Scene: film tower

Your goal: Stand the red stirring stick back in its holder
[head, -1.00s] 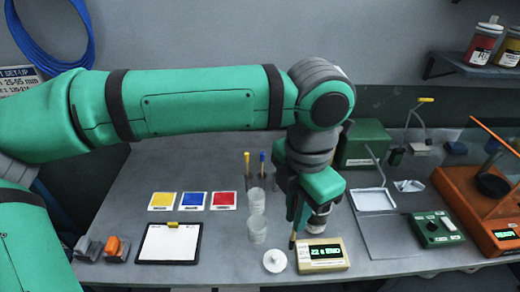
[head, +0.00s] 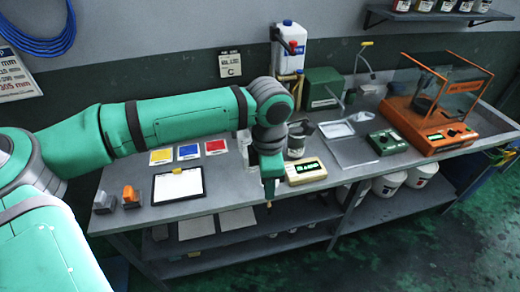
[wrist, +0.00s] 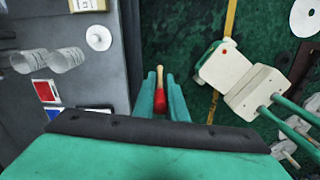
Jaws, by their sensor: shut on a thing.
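My gripper (head: 269,188) is shut on the red stirring stick (wrist: 159,98). In the wrist view the stick is between the fingers, with a red part near them and a pale wooden end (wrist: 160,73) pointing away. In the head view only a short brownish end (head: 269,205) shows below the fingers, in front of the bench's front edge. In the wrist view the gripper is beside the bench edge, with green floor below. The holder cannot be made out now; in the head view my arm covers the area where it stood.
Two clear cups (wrist: 68,60) and a white lid (wrist: 98,38) are near the edge. Open floor (head: 420,250) lies in front.

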